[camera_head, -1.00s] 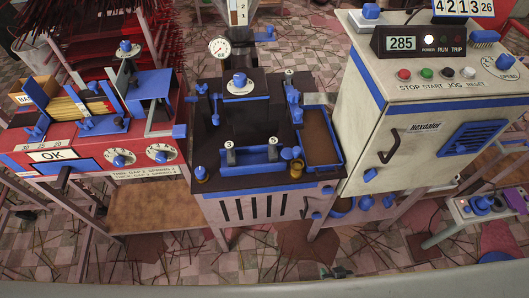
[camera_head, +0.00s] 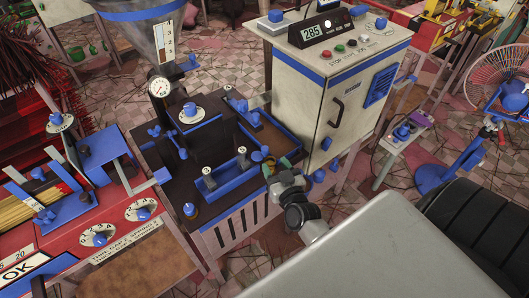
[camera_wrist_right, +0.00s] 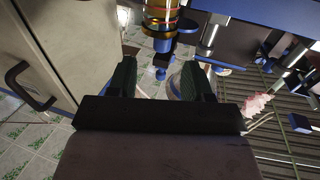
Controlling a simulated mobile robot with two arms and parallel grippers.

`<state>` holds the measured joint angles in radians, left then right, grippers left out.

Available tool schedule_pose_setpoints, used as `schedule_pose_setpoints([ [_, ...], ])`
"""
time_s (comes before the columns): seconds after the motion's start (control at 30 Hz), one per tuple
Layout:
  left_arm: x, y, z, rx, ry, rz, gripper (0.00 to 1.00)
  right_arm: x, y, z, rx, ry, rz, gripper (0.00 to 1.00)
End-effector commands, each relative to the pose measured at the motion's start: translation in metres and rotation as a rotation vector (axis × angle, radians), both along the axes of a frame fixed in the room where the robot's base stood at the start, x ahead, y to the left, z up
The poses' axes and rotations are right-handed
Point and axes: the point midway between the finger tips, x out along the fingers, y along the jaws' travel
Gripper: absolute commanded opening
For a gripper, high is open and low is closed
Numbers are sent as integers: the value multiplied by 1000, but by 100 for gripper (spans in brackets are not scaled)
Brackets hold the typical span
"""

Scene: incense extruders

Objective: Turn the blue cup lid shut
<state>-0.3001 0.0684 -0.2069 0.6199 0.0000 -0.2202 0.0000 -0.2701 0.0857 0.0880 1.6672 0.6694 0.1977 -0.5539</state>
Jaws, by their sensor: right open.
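A small brass cup (camera_head: 268,168) stands at the front right corner of the dark machine, with a blue winged part (camera_head: 260,154) just behind it. In the wrist view a brass cup (camera_wrist_right: 160,18) with blue parts (camera_wrist_right: 161,45) shows at the top centre, beyond my fingertips. My right gripper (camera_head: 281,170) is beside the front right cup; in the wrist view its dark fingers (camera_wrist_right: 163,75) are apart with nothing held between them. Another brass cup with a blue top (camera_head: 190,211) stands at the front left corner. My left gripper is out of view.
The cream cabinet (camera_head: 300,100) stands behind and right of the machine. Blue numbered clamps (camera_head: 225,172) line the machine's front top. The red machine (camera_head: 110,240) is at the left. A fan (camera_head: 498,72) stands at the far right.

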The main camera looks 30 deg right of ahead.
Motion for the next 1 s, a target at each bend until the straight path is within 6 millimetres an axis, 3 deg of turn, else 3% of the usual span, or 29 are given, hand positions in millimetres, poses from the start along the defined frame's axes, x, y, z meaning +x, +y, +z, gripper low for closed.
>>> schedule_pose_setpoints([
  [0.1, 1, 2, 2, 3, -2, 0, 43, 24, -4, 1, 0, -2, 2, 50],
  [0.3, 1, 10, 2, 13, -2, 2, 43, 51, -8, 0, 1, 1, 2, 50],
  [0.73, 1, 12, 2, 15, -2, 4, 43, 61, -11, 0, 0, 2, 2, 50],
  [1.0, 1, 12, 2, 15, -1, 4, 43, 60, -11, 0, 0, 2, 2, 9],
])
